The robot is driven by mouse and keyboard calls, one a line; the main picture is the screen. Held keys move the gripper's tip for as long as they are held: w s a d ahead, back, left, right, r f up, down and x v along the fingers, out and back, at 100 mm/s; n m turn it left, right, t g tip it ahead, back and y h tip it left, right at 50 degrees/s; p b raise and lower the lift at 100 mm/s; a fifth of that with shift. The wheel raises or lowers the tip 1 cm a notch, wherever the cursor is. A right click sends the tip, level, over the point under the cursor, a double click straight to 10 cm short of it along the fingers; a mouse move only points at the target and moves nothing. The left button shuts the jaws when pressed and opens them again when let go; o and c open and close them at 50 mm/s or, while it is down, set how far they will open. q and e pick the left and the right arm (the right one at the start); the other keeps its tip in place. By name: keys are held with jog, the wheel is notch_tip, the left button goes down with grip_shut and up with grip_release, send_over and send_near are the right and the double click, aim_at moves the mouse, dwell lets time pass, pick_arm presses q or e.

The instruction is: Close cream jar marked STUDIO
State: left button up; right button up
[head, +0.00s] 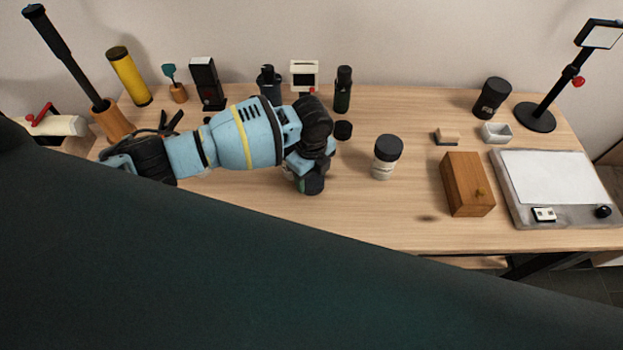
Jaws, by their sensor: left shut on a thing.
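A white jar (383,171) stands upright near the middle of the table, with a black lid (388,148) on top. Its label is too small to read, so I cannot tell whether it says STUDIO. A small black round cap (343,130) lies on the table to the left of and behind the jar. My left gripper (308,172) points down, left of the jar and apart from it. It is shut on a small dark thing with some green (312,185), largely hidden by the gripper. My right gripper is not in view.
Dark bottles (343,92) and a small white-framed device (304,76) stand along the back. A wooden box (467,184), a grey tray (508,212), a dark canister (491,98) and a lamp stand (536,117) are on the right. The table in front of the jar is clear.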

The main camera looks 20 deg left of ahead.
aim_at(309, 181)
pick_arm(q)
jog(key=shift+r, duration=0.1)
jog(key=shift+r, duration=0.5)
jog(key=shift+s+a+r, duration=0.15)
jog(key=shift+s+r, duration=0.05)
jog(key=shift+r, duration=0.45)
jog(key=shift+s+a+r, duration=0.1)
jog(key=shift+s+r, duration=0.05)
jog(key=shift+r, duration=0.45)
jog(key=s+a, duration=0.2)
jog(key=s, duration=0.2)
jog(key=s+a+r, duration=0.1)
jog(key=s+a, duration=0.1)
jog(key=s, duration=0.3)
jog(key=s+a, duration=0.3)
jog(key=s, duration=0.1)
jog(key=shift+s+a+r+p, duration=0.1)
jog(key=shift+s+r+p, duration=0.1)
jog(key=shift+p, duration=0.2)
jog(key=shift+w+r+n, duration=0.75)
jog(key=shift+r+n, duration=1.55)
jog(key=shift+n, duration=1.65)
jog(key=shift+w+r+n, duration=0.8)
jog(key=shift+r+n, duration=1.45)
jog(key=shift+n, duration=1.65)
jog(key=shift+w+r+n, duration=0.75)
jog(key=shift+r+n, duration=1.55)
jog(key=shift+n, duration=1.65)
